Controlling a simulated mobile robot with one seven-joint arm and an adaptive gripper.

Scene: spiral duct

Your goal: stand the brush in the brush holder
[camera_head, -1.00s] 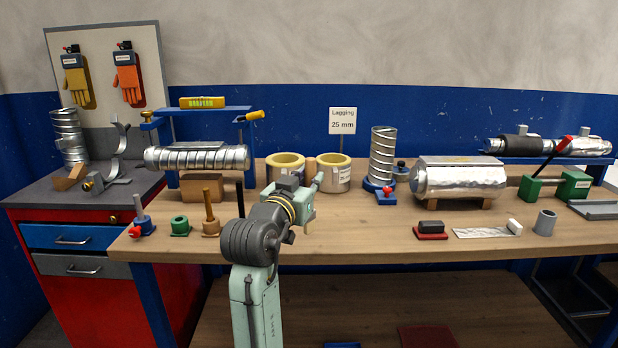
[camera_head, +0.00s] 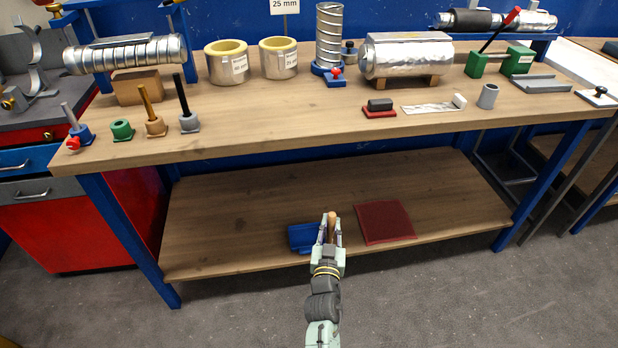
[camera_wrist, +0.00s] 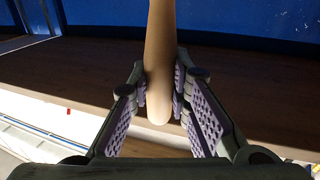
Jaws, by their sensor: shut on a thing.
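My gripper (camera_head: 331,238) is low in front of the bench's lower shelf, shut on a tan wooden handle (camera_head: 332,222), which looks like the brush's. In the wrist view the handle (camera_wrist: 160,60) runs between the two pads of my gripper (camera_wrist: 160,92), its rounded end towards the camera. Its far part leaves the top of the picture, and I see no bristles. An upright grey cup (camera_head: 488,96) stands on the bench top at the right. It looks like the brush holder, but I cannot be sure. My gripper is well below and left of it.
A blue tray (camera_head: 302,238) and a dark red mat (camera_head: 385,222) lie on the lower shelf (camera_head: 240,215) around my gripper. The bench top's front edge (camera_head: 300,150) is above.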

